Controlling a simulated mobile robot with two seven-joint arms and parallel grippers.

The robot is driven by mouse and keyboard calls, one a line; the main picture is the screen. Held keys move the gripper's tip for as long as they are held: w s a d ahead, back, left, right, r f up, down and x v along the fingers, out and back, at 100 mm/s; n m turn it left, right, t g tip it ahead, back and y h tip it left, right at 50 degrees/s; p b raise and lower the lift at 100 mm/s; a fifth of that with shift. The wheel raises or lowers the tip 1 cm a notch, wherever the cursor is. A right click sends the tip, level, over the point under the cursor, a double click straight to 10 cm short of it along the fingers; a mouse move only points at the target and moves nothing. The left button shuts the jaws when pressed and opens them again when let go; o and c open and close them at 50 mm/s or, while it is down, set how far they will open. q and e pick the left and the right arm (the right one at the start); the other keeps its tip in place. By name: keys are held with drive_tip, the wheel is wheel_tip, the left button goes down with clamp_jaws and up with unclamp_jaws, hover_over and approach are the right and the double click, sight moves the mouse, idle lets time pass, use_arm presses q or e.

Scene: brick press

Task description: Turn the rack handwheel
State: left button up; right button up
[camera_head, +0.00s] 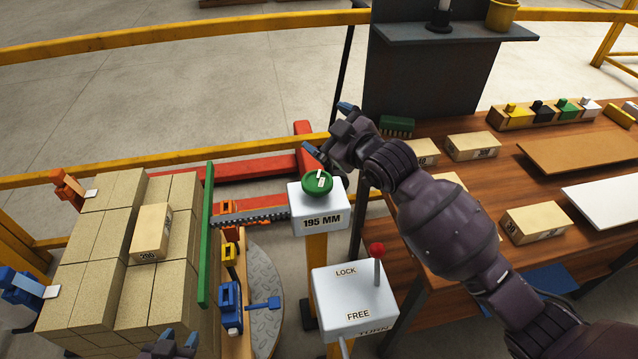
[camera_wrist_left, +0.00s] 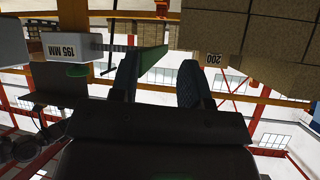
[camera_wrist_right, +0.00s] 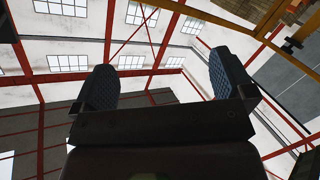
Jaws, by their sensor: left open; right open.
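The green handwheel (camera_head: 319,190) with a white mark sits on top of a white box labelled 195 MM (camera_head: 318,222). The box is on a yellow post at the end of a toothed rack (camera_head: 250,218). My right gripper (camera_head: 329,127) is open and empty, just above and behind the wheel in the head view, apart from it. Its wrist view (camera_wrist_right: 160,60) shows walls and windows, not the wheel. My left gripper (camera_head: 172,347) is open and empty at the bottom edge, near the brick stack. In the left wrist view the wheel (camera_wrist_left: 78,71) shows beside the box, partly hidden.
A green plate (camera_head: 206,235) stands between the rack and the brick stack (camera_head: 95,240). A LOCK/FREE box (camera_head: 340,315) with a red-knobbed lever (camera_head: 377,262) is in front. A wooden table (camera_head: 470,185) with blocks is on the right. Yellow rails (camera_head: 180,32) run behind.

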drive_tip(key=w+a+r+n+g+b, duration=0.1)
drive_tip(key=w+a+n+g+b, duration=0.25)
drive_tip(key=a+n, duration=0.35)
drive_tip(key=n+g+h+b, duration=0.4)
drive_tip(key=n+g+h, duration=0.55)
drive_tip(key=n, duration=1.35)
approach(319, 180)
wheel_tip(319, 180, down, 10)
drive_tip(key=shift+w+a+f+b, duration=0.1)
drive_tip(key=shift+b, duration=0.25)
use_arm(q)
wheel_tip(319, 180, down, 8)
drive_tip(key=g, duration=0.1)
drive_tip(key=shift+s+d+r, duration=0.15)
drive_tip(key=shift+s+d, duration=0.05)
drive_tip(key=shift+d, duration=0.05)
drive_tip(key=shift+s, duration=0.1)
use_arm(e)
drive_tip(key=shift+c, duration=0.2)
use_arm(q)
drive_tip(key=shift+s+a+f, duration=0.15)
drive_tip(key=shift+s+f, duration=0.15)
drive_tip(key=shift+s, duration=0.05)
use_arm(e)
drive_tip(key=shift+m, duration=0.3)
drive_tip(key=c, duration=0.7)
